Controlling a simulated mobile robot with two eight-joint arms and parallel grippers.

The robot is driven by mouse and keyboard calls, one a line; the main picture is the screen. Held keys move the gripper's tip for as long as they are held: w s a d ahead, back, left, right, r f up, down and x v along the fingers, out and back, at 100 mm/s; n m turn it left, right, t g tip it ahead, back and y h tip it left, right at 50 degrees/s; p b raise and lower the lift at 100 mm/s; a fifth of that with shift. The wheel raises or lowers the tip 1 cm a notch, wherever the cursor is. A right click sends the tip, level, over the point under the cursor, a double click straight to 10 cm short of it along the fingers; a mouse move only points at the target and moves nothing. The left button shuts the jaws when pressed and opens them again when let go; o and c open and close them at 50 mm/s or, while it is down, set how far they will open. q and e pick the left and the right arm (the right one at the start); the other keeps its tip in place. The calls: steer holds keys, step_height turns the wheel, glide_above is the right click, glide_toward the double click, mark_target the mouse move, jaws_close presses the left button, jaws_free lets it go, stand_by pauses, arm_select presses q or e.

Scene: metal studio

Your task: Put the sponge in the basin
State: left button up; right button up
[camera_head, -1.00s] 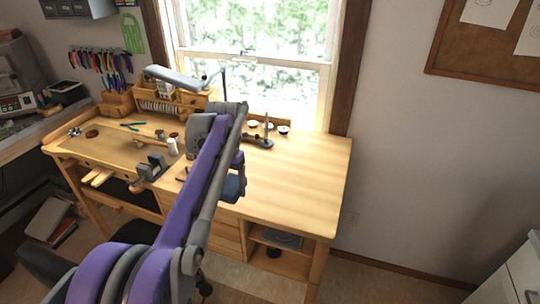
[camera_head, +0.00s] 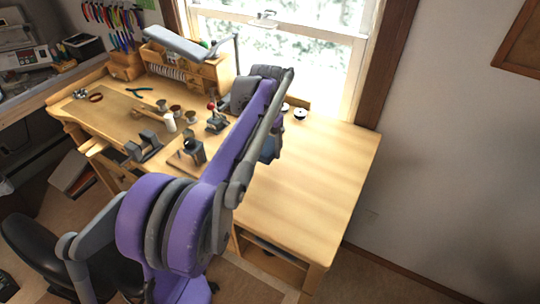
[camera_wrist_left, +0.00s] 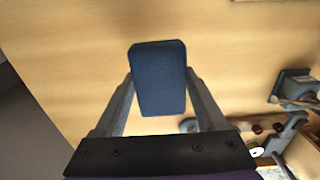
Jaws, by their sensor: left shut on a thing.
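The sponge (camera_wrist_left: 158,78) is a dark blue block, seen large in the left wrist view. My left gripper (camera_wrist_left: 158,85) is shut on it, with one finger against each side. In the head view a small part of the blue sponge (camera_head: 269,149) shows past the purple arm, above the wooden bench, and the arm hides most of the gripper. The wrist view shows bare wood behind the sponge; its height over the wood is hard to tell. I do not see a basin in either view. My right gripper is not in view.
The bench (camera_head: 317,190) is clear on its right half. A vise (camera_head: 143,146), a white bottle (camera_head: 170,122) and small tools stand on its left half. A lamp (camera_head: 178,43) and a wooden organizer (camera_head: 205,72) are at the back. A black stool (camera_head: 45,240) is at lower left.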

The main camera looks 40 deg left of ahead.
arm_select(q)
steer(key=shift+f, duration=2.8)
steer(key=shift+w+f, duration=0.1)
steer(key=shift+f, duration=0.1)
steer(key=o, duration=1.6)
steer(key=shift+c, duration=0.2)
steer(key=shift+r, duration=0.15)
